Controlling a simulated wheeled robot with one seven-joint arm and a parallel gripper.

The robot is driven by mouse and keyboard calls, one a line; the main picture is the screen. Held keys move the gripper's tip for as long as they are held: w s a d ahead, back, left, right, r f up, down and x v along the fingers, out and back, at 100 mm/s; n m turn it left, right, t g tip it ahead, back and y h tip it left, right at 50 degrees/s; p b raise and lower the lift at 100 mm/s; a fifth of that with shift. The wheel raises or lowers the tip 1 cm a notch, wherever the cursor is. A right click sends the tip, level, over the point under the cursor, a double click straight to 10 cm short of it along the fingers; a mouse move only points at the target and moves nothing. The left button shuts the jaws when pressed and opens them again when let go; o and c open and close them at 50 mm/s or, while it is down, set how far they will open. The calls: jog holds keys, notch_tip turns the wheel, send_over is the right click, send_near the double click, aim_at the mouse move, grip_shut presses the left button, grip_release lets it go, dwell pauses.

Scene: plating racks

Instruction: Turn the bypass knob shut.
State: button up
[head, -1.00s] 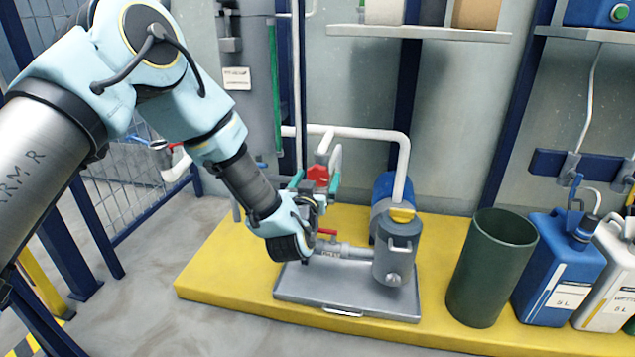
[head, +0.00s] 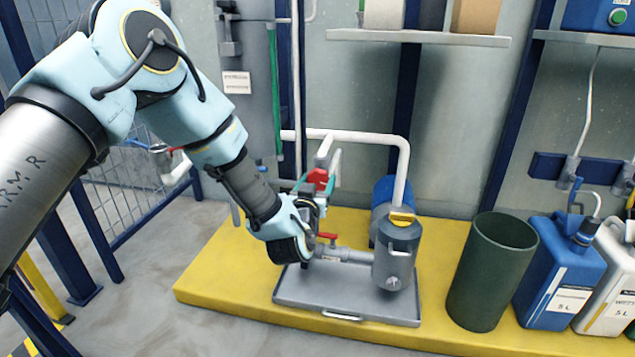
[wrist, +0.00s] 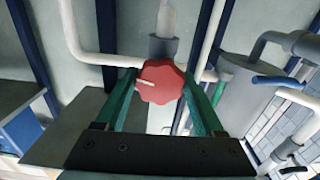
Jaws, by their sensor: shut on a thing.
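The red lobed knob (wrist: 161,82) sits between the two green fingers of my gripper (wrist: 160,95) in the wrist view. A pale pointer line shows on the left part of its face. A grey collar and white pipe run up behind it. In the head view the red knob (head: 318,178) shows just beyond my gripper (head: 316,192), on the white pipework at the back of the drip tray. My gripper is shut on the knob. The wrist partly hides the fittings below.
A grey filter housing (head: 397,252) and a pipe with a small red lever (head: 327,236) stand over the grey tray (head: 340,302) on the yellow platform (head: 225,275). A blue pump (head: 382,192) is behind. A green bin (head: 488,275) and blue canister (head: 560,265) stand right. A shelf (head: 418,37) hangs above.

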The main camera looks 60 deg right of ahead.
jog(key=shift+c, duration=0.8)
jog(key=shift+n, duration=3.1)
jog(key=o, duration=1.4)
jog(key=shift+c, duration=0.2)
jog(key=shift+s+a, duration=0.1)
